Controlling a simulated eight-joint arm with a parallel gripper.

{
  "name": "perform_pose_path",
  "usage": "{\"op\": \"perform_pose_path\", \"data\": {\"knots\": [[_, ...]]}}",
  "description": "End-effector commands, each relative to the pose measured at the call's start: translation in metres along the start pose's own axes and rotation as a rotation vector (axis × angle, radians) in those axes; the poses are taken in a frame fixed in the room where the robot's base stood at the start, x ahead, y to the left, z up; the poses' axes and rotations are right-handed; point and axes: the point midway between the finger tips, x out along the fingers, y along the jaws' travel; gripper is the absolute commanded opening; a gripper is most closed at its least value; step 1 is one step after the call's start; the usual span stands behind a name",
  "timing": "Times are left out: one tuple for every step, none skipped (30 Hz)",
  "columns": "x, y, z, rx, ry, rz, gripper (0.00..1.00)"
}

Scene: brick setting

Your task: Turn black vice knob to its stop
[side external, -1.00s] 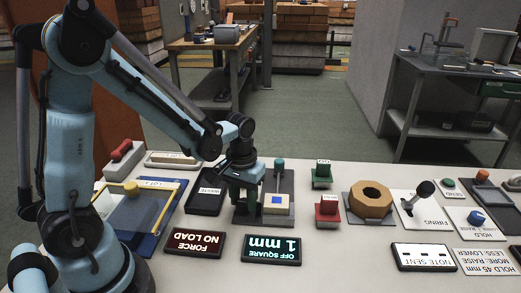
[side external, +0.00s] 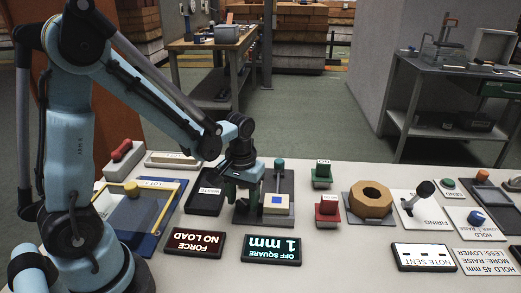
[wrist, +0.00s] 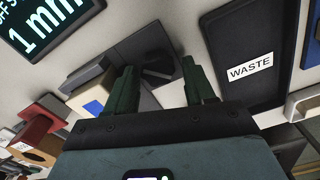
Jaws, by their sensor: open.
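In the wrist view my gripper (wrist: 160,82) is open. A dark, rounded part that looks like the black vice knob (wrist: 158,64) lies between and beyond the fingertips. I cannot tell whether the fingers touch it. In the side view the knob is hidden by my gripper.
The black WASTE tray (side external: 204,203) is close on the left. A display reading OFF SQUARE 1 mm (side external: 272,249) and one reading FORCE NO LOAD (side external: 194,243) lie in front. Green (side external: 322,177) and red (side external: 328,210) blocks and a wooden ring (side external: 370,203) stand to the right.

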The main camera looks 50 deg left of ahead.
Motion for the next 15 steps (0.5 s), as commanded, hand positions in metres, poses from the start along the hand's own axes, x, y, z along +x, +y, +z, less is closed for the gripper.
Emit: {"op": "perform_pose_path", "data": {"knots": [[0.000, 0.004, 0.001, 0.007, -0.002, 0.011, 0.65], [0.000, 0.004, 0.001, 0.008, -0.002, 0.011, 0.65], [-0.001, 0.004, 0.001, 0.008, -0.002, 0.011, 0.65], [-0.002, 0.004, 0.001, 0.008, -0.002, 0.011, 0.65], [-0.003, 0.004, 0.001, 0.008, -0.002, 0.011, 0.65], [-0.005, 0.004, 0.001, 0.008, -0.002, 0.011, 0.65], [-0.007, 0.004, 0.001, 0.008, -0.002, 0.011, 0.65], [-0.009, 0.004, 0.001, 0.008, -0.001, 0.011, 0.65], [-0.013, 0.004, 0.000, 0.008, -0.001, 0.010, 0.65], [-0.016, 0.004, 0.001, 0.007, -0.001, 0.009, 0.65], [-0.020, 0.003, 0.001, 0.006, -0.001, 0.009, 0.65], [-0.025, 0.003, 0.001, 0.006, -0.001, 0.008, 0.65], [-0.028, 0.002, 0.001, 0.005, -0.001, 0.007, 0.65], [-0.032, 0.002, 0.001, 0.005, -0.001, 0.006, 0.65], [-0.037, 0.002, 0.001, 0.004, -0.001, 0.005, 0.65]]}}
